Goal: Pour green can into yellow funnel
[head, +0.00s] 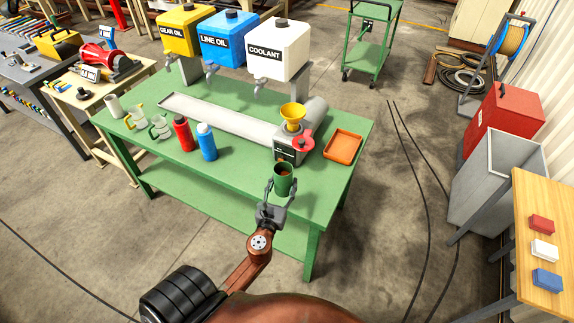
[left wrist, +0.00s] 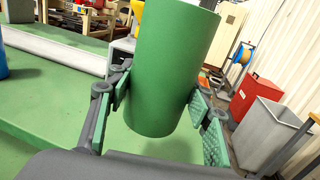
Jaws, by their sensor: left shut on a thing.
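The green can (head: 284,182) is held near upright at the front edge of the green table, with brown contents showing at its open top. My left gripper (head: 282,187) is shut on the can, with a finger on each side. In the left wrist view the can (left wrist: 170,75) fills the middle between the fingers, slightly tilted in the picture, its top cut off. The yellow funnel (head: 293,113) sits on a grey machine (head: 287,152), behind and slightly right of the can. Only a sliver of the funnel shows in the left wrist view. My right gripper is not in view.
A red bottle (head: 183,134) and a blue bottle (head: 206,142) stand left of the machine. A red handle (head: 303,143) and an orange tray (head: 343,147) are at its right. Yellow, blue and white dispensers stand behind. The table front between bottles and can is clear.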

